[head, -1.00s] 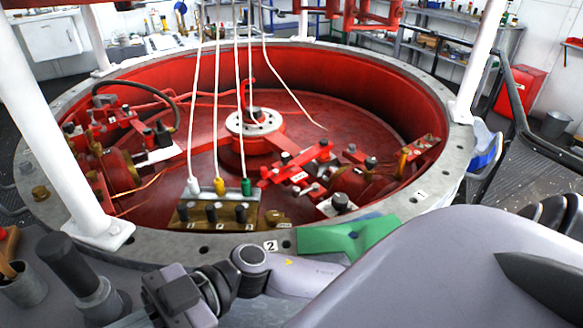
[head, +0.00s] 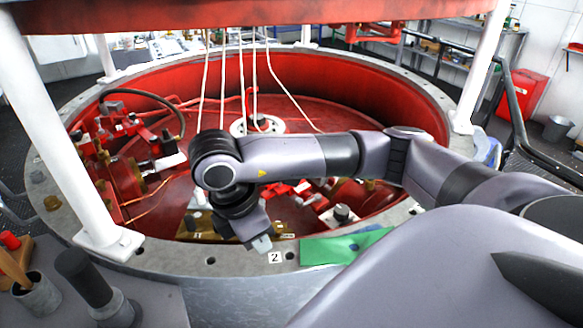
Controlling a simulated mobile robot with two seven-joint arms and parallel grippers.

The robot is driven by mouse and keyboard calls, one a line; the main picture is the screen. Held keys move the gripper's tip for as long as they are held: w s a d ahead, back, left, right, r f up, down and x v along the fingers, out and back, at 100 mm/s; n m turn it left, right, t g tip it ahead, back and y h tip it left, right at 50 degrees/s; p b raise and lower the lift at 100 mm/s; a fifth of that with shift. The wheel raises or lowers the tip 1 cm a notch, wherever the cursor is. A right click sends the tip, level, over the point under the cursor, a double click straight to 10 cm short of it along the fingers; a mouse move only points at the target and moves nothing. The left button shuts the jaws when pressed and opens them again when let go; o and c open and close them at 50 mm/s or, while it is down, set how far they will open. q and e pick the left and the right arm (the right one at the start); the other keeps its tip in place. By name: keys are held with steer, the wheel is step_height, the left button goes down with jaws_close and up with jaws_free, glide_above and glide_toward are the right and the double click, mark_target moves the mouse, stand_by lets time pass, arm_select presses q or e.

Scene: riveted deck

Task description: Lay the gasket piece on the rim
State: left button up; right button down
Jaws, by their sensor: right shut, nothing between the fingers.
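The green gasket piece (head: 325,250) lies on the near part of the grey metal rim (head: 160,258), just right of the white label "2" (head: 275,257). It looks fairly flat, with a dark blue spot near its middle; my own grey body partly covers its lower right side. My right arm reaches in from the right across the red pit. My right gripper (head: 261,244) points down by the rim's inner edge, left of the gasket piece and apart from it. It is shut and empty. My left gripper is out of view.
A red ring-like part (head: 230,18) hangs overhead, with pale cables (head: 273,75) running down into the pit. White posts (head: 66,140) stand on the rim. A dark cylinder (head: 85,275) and a cup of tools (head: 36,296) stand at lower left.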

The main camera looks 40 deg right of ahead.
mark_target(296, 265)
steer(key=b+x, duration=0.3)
steer(key=x, duration=0.6)
steer(key=shift+s+f, duration=0.1)
steer(key=shift+f, duration=0.35)
steer(key=d, duration=0.3)
steer(key=shift+s, duration=0.4)
steer(key=shift+s+d, duration=0.1)
steer(key=shift+d, duration=0.35)
